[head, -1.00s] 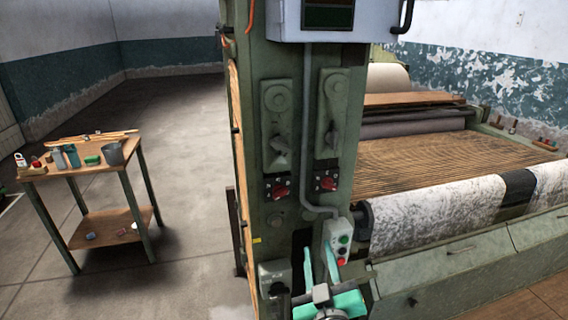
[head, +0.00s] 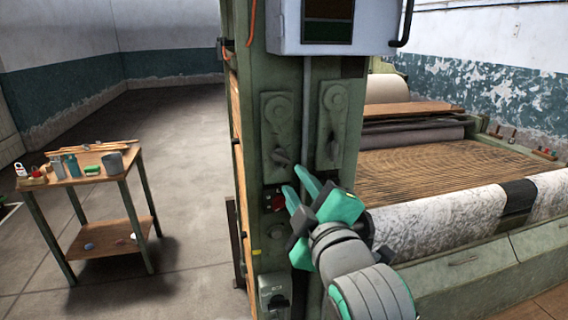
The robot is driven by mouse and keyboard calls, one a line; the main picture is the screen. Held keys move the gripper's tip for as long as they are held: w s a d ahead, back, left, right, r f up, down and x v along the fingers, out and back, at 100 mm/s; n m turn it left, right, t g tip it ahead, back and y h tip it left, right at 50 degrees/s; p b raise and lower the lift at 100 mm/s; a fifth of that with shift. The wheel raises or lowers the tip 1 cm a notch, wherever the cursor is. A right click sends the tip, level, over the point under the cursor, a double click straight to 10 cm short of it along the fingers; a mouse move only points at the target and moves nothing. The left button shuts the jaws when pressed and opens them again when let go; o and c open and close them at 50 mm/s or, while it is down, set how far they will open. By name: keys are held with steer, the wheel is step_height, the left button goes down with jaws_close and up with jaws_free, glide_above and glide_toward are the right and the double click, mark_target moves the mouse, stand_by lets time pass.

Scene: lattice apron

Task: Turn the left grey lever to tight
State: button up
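The left grey lever (head: 281,157) sits on the left green plate (head: 277,112) of the machine's post, its handle angled down. A similar right grey lever (head: 333,147) sits on the plate to its right. My gripper (head: 299,184) is in front of the post, below the two levers, its teal fingers pointing up and to the left. The fingers are apart with nothing seen between them. They are near the red knob (head: 277,203) under the left lever and do not appear to touch the left lever. The right red knob is hidden behind my gripper.
A grey control box (head: 330,25) with a dark screen is above the levers. A small grey box (head: 272,287) is low on the post. Printed cloth (head: 440,222) on a roller lies to the right. A wooden side table (head: 130,169) with cups and bottles stands left on open floor.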

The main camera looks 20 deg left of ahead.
mark_target(282, 159)
steer(key=x, duration=1)
steer(key=shift+w+a, duration=0.1)
jaws_close()
